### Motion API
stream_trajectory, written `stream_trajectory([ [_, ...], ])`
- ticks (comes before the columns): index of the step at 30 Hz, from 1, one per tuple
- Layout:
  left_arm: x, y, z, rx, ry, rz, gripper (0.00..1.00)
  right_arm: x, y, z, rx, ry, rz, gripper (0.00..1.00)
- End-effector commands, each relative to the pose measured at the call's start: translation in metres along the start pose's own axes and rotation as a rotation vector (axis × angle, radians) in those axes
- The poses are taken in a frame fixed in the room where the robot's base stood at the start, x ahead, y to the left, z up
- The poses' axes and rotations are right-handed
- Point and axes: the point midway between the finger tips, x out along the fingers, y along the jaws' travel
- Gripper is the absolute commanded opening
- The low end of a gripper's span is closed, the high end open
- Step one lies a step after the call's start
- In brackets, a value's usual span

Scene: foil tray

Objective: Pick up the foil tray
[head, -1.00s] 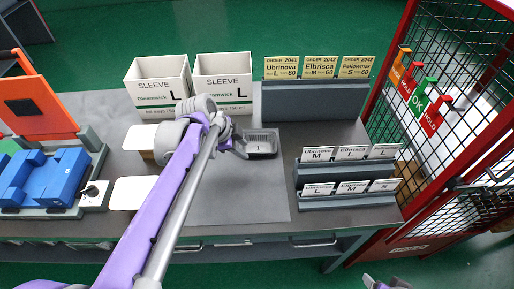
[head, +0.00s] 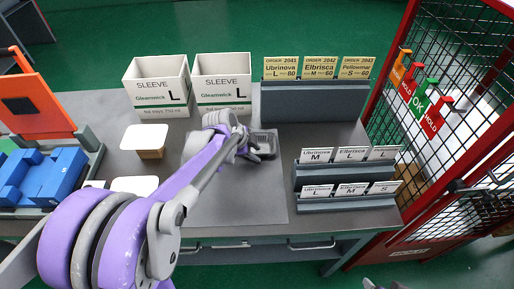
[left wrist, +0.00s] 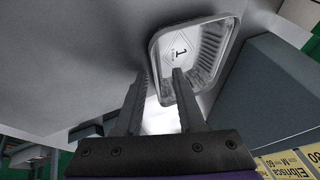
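The foil tray (head: 268,136) is a small silvery tray with a rim, lying on the grey worktop in front of the dark card stand. In the left wrist view the foil tray (left wrist: 213,84) shows its ribbed walls and a "1" mark on its bottom. My left gripper (left wrist: 159,74) is open there, one finger over the tray's inside and the other outside its left wall, with the rim between them. I cannot tell whether they touch it. In the head view my left gripper (head: 258,150) partly covers the tray. Only a small grey bit of my right arm shows at the bottom edge.
Two white SLEEVE boxes (head: 158,88) stand behind. Card racks (head: 345,187) stand to the right and the order card stand (head: 313,104) behind right. White-topped blocks (head: 145,138) and a blue fixture (head: 45,178) are at left. A red mesh fence (head: 395,80) bounds the right.

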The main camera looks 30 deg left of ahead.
Motion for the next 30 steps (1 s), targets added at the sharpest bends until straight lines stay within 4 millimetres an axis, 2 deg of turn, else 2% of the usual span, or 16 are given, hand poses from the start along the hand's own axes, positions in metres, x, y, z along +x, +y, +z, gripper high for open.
stream_trajectory([
  [7, 0.0019, 0.0003, -0.0001, 0.000, 0.000, 0.000, 0.39, 0.0000, 0.0000, 0.0001, 0.000, 0.000, 0.000, 0.72],
  [12, 0.0017, 0.0003, -0.0002, -0.001, 0.000, 0.000, 0.08, 0.0000, 0.0000, 0.0001, 0.000, 0.000, 0.000, 0.72],
  [14, 0.0016, 0.0003, -0.0002, -0.001, 0.000, 0.000, 0.00, 0.0000, 0.0000, 0.0001, 0.000, 0.000, 0.000, 0.72],
  [30, 0.0016, 0.0006, -0.0001, 0.000, 0.000, 0.001, 0.00, 0.0001, 0.0000, 0.0001, 0.000, 0.000, 0.000, 0.72],
])
